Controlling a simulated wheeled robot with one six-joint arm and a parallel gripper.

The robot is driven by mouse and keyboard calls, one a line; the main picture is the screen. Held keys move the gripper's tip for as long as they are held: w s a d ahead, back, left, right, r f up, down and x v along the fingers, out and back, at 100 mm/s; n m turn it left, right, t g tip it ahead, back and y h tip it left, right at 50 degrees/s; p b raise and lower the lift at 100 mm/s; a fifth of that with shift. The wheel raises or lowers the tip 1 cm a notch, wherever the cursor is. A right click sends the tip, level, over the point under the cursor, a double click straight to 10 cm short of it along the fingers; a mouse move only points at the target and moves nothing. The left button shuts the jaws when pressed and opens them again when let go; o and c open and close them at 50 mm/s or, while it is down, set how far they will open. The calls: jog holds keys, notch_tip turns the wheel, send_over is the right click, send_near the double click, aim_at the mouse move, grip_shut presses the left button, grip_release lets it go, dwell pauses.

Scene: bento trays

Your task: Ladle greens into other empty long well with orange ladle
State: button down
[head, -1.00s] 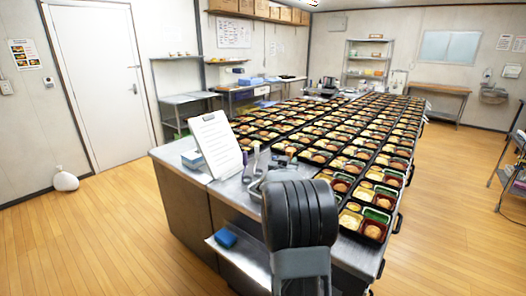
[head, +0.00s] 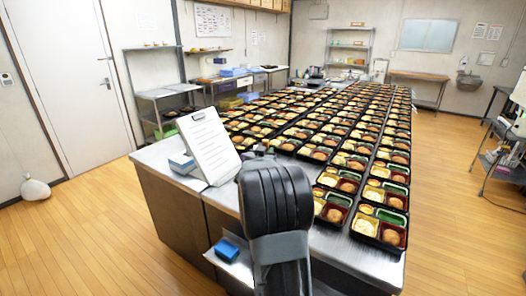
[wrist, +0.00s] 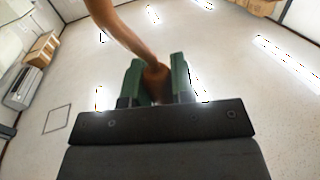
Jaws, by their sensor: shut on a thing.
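In the wrist view my gripper (wrist: 154,80) has green fingers shut on the brown-orange handle of the ladle (wrist: 122,32). The handle curves up and out past the top edge, so the ladle's bowl is out of frame. The wrist view looks toward the ceiling. In the head view my own dark arm link covers the near counter, and neither gripper nor ladle can be made out. Bento trays (head: 352,237) stand in rows on the counter. The nearest one has a green long well (head: 392,217), but I cannot tell whether it holds greens or is empty.
A clipboard (head: 208,143) leans on the counter's left end beside a blue box (head: 182,163). A blue item (head: 228,250) lies on a lower shelf. Trays crowd the steel counter (head: 345,256). Wooden floor (head: 450,215) is open to the right, up to a cart (head: 507,165).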

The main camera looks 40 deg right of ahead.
jog(key=shift+s+d+f+b, duration=0.15)
jog(key=shift+s+f+b, duration=0.05)
jog(key=shift+f+b, duration=0.55)
notch_tip(320, 180, down, 8)
jog(key=b, duration=0.6)
jog(key=shift+r, duration=0.25)
jog(key=shift+s+a+f+b, duration=0.1)
jog(key=shift+s+f+b, duration=0.05)
jog(key=shift+f+b, duration=0.25)
jog(key=shift+s+a+f+b, duration=0.1)
jog(key=shift+f+b, duration=0.15)
jog(key=shift+f, duration=0.25)
jog(key=shift+w+d+f, duration=0.15)
jog(key=shift+d+f, duration=0.1)
jog(key=shift+d, duration=0.25)
jog(key=shift+w+a+r, duration=0.1)
jog(key=shift+a+r, duration=0.1)
jog(key=shift+a, duration=0.05)
jog(key=shift+r, duration=0.1)
jog(key=shift+r, duration=0.15)
notch_tip(320, 180, up, 9)
jog(key=p, duration=0.7)
